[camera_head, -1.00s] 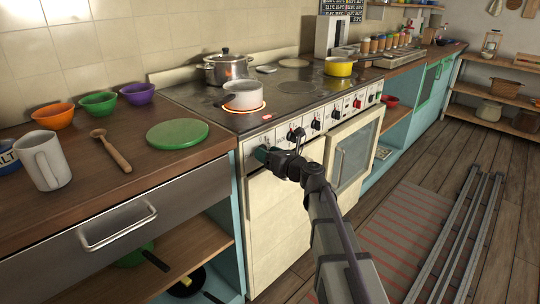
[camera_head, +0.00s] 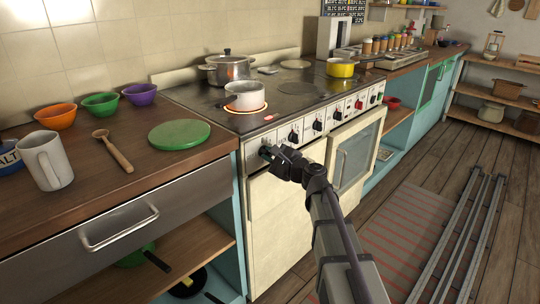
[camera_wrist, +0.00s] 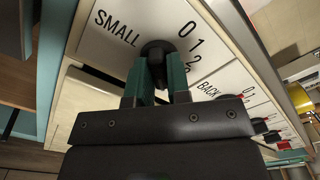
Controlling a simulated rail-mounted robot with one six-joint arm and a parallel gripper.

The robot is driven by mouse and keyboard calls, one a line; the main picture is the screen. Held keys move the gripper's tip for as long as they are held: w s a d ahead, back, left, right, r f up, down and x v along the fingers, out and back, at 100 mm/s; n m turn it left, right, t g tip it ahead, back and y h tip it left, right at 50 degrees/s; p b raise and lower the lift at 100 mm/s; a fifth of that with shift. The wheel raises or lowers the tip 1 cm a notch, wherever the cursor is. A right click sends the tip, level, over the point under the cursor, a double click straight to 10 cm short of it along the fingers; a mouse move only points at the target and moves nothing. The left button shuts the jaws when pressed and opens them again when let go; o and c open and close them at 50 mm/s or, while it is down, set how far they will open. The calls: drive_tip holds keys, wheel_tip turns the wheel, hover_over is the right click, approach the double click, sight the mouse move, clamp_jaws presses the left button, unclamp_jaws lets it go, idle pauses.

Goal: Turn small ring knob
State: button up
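The SMALL-labelled knob (camera_wrist: 157,50) is black and round, on the stove's pale front panel, with a scale of numbers beside it. In the head view it is mostly hidden by my gripper (camera_head: 268,152) at the left end of the knob row. In the wrist view my gripper's teal fingers (camera_wrist: 158,75) stand on both sides of the knob's grip and appear shut on it. The pointer position is hidden.
A white pot (camera_head: 245,95) stands on a glowing ring, with a steel pot (camera_head: 228,68) and a yellow pot (camera_head: 341,68) behind. More knobs (camera_head: 318,124) run rightward along the panel. The oven door (camera_head: 355,155) is below.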

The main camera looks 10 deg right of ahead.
drive_tip(key=o, duration=0.4)
drive_tip(key=shift+a, duration=0.1)
drive_tip(key=shift+v, duration=1.05)
